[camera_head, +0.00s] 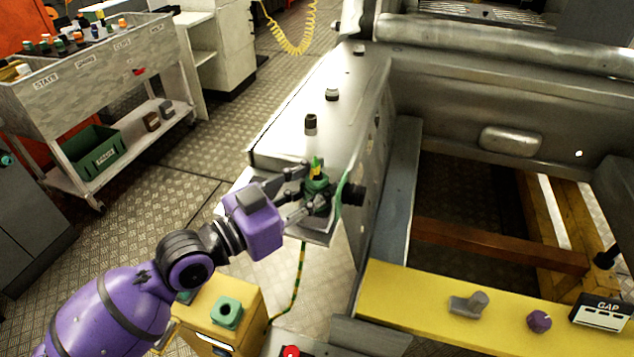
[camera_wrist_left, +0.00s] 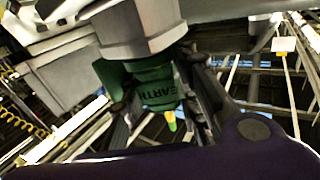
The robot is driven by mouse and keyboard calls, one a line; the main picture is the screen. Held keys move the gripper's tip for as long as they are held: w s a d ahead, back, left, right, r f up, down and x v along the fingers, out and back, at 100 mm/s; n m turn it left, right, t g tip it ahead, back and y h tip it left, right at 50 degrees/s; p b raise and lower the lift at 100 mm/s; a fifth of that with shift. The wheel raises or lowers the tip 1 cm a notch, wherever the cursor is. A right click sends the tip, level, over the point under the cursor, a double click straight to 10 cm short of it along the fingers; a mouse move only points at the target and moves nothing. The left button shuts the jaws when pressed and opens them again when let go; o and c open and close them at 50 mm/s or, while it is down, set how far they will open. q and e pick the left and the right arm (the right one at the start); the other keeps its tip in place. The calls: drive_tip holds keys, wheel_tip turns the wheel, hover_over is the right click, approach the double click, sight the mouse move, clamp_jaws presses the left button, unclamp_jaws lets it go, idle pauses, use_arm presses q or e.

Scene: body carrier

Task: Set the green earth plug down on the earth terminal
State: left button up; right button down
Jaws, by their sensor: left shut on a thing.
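The green earth plug (camera_head: 314,187) is between the fingers of my left gripper (camera_head: 306,192), which is shut on it at the near end of the metal body rail. In the left wrist view the plug (camera_wrist_left: 158,90) shows its EARTH lettering, with a finger on each side. A yellow-green cable end (camera_head: 317,165) sticks up from the plug in the head view. A grey metal block (camera_wrist_left: 142,30) lies right against or close to the plug's other end; I cannot tell whether they touch. The earth terminal is not clearly seen. My right gripper is not in view.
Dark stubs (camera_head: 311,123) stand along the rail (camera_head: 290,140). A yellow box (camera_head: 212,312) with a green socket (camera_head: 227,313) is below; a striped cable (camera_head: 299,275) hangs near it. A yellow beam (camera_head: 410,292) carries a GAP gauge (camera_head: 601,313). A loaded cart (camera_head: 95,75) stands left.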

use_arm(q)
drive_tip(key=o, duration=1.3)
drive_tip(key=shift+a, duration=0.1)
drive_tip(key=v, duration=1.2)
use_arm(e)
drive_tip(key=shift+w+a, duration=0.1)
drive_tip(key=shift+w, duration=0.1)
